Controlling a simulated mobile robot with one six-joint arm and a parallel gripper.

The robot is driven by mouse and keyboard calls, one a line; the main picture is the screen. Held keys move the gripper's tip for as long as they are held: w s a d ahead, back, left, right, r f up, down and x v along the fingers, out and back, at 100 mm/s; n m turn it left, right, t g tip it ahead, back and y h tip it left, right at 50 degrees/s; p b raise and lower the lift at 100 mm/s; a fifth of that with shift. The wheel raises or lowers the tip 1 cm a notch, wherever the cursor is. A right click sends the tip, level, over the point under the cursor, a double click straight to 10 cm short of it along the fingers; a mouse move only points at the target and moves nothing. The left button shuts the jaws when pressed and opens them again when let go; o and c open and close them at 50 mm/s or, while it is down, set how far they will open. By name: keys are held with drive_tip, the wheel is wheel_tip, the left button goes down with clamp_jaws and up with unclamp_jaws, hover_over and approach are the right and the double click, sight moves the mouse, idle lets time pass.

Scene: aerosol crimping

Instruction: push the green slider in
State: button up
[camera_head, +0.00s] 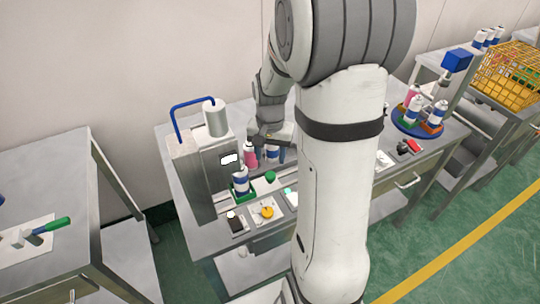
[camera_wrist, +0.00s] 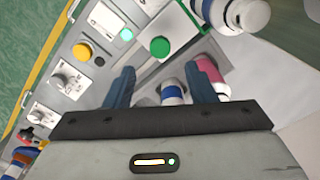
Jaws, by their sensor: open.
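The green slider (camera_head: 266,188) is a green-edged tray at the foot of the grey crimping machine (camera_head: 206,165). A white can with a blue band (camera_head: 241,182) stands upright at it. In the wrist view the slider's thin green edge (camera_wrist: 206,30) shows at the top, beside a can (camera_wrist: 246,14). My gripper (camera_head: 272,137) is above the bench, right of the machine. In the wrist view its two fingers (camera_wrist: 162,78) are apart, with no object held. The slider lies beyond the fingertips, up and to the right. My arm hides part of the bench in the head view.
A pink can (camera_wrist: 212,76) and a blue-banded can (camera_wrist: 172,93) stand close by the fingers. A round blue tray (camera_head: 417,128) with cans is farther right.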

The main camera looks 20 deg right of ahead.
sight(270, 174)
drive_tip(key=n+b, duration=0.1)
drive_tip(key=n, duration=0.1)
drive_tip(key=n+b, duration=0.1)
drive_tip(key=shift+f+n, duration=0.3)
drive_tip(key=shift+n, duration=0.1)
drive_tip(key=n+b, duration=0.2)
drive_tip(key=n, duration=0.4)
drive_tip(key=shift+r, duration=0.1)
wheel_tip(270, 174, down, 8)
drive_tip(key=shift+r, duration=0.2)
drive_tip(key=shift+c, duration=0.2)
clamp_jaws()
